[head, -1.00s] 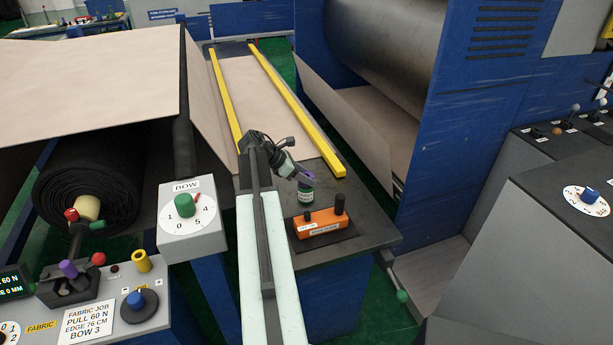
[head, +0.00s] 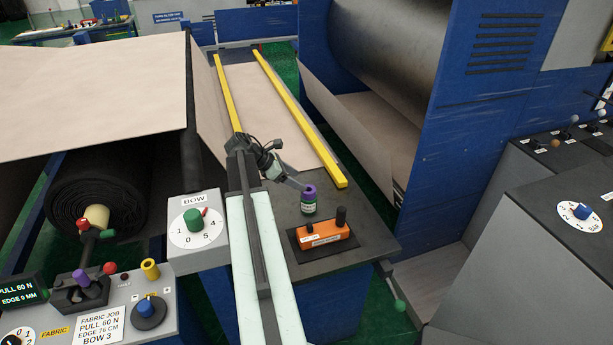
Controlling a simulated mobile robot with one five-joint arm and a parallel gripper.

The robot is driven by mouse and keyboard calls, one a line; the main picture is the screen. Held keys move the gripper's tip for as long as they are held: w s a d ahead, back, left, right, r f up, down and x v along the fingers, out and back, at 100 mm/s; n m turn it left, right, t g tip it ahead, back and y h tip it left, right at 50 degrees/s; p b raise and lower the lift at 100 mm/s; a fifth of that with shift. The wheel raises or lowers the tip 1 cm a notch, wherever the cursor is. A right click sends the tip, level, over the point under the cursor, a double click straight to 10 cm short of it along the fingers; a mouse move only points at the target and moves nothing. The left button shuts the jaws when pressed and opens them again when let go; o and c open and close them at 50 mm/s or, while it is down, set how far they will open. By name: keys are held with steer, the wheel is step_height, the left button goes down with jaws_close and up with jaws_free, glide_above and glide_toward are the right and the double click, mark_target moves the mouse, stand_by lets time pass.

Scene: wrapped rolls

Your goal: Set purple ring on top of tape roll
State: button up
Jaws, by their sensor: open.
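The tape roll stands on the dark table top (head: 360,233), behind the orange block. My gripper (head: 300,186) is open, just up and left of the purple ring. Its fingertips are very close to the ring; at this size I cannot tell whether they touch it.
An orange block (head: 323,234) with black knobs lies on a dark mat in front of the tape roll. Two yellow rails (head: 303,122) run back along the table. The BOW dial box (head: 197,228) is left of my arm. A blue machine panel (head: 480,110) stands at right.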

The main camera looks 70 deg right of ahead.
steer(key=p+v, duration=0.2)
steer(key=v, duration=0.3)
steer(key=shift+a+r, duration=0.1)
